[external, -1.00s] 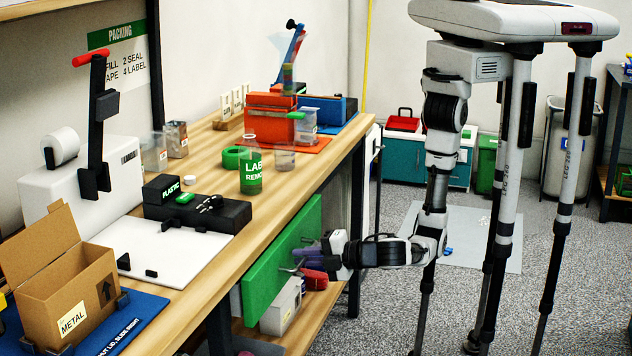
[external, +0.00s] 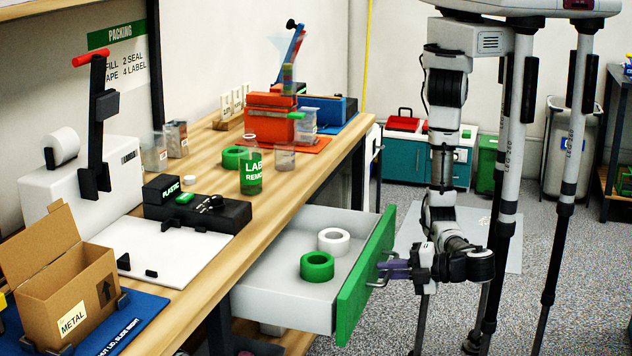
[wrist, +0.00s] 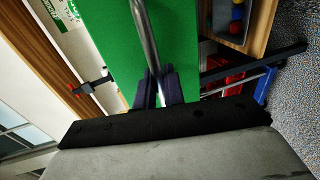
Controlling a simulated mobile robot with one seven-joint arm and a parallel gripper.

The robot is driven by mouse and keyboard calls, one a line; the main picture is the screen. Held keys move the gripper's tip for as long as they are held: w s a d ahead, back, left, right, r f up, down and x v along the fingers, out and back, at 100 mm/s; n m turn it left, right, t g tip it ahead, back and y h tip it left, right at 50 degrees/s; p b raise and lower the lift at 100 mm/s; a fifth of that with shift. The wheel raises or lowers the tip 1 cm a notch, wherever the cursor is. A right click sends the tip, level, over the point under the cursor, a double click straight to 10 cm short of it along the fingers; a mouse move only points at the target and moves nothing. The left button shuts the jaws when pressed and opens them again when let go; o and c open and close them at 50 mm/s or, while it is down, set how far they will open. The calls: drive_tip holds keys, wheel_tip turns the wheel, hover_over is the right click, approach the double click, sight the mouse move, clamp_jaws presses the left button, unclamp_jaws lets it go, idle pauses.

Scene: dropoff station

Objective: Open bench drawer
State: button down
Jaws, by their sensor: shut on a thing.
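The bench drawer is pulled well out from under the workbench in the external view, with a green front (external: 366,277) and a grey open box (external: 290,226). A green tape roll (external: 317,266) and a white tape roll (external: 333,241) lie inside it. The metal bar handle (external: 382,268) is on the outer face of the green front. My gripper (external: 394,268) is shut on this handle, its purple fingers pointing left. In the wrist view, the dark fingers (wrist: 153,88) close around the metal handle (wrist: 143,38), against the green front (wrist: 178,45).
The workbench top (external: 215,258) holds a cardboard box (external: 65,290), a labelled bottle (external: 251,170) and an orange device (external: 270,120). A lower shelf (external: 270,343) lies under the bench.

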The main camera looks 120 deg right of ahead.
drive_tip(key=shift+s+a, duration=0.2)
drive_tip(key=c, duration=1.6)
unclamp_jaws()
drive_tip(key=shift+c, duration=0.2)
drive_tip(key=shift+r+p, duration=0.1)
drive_tip(key=shift+p, duration=0.2)
wheel_tip(320, 180, up, 8)
drive_tip(key=s+a+p, duration=0.2)
drive_tip(key=p, duration=0.2)
drive_tip(key=shift+f+p, duration=0.25)
drive_tip(key=shift+p, duration=0.05)
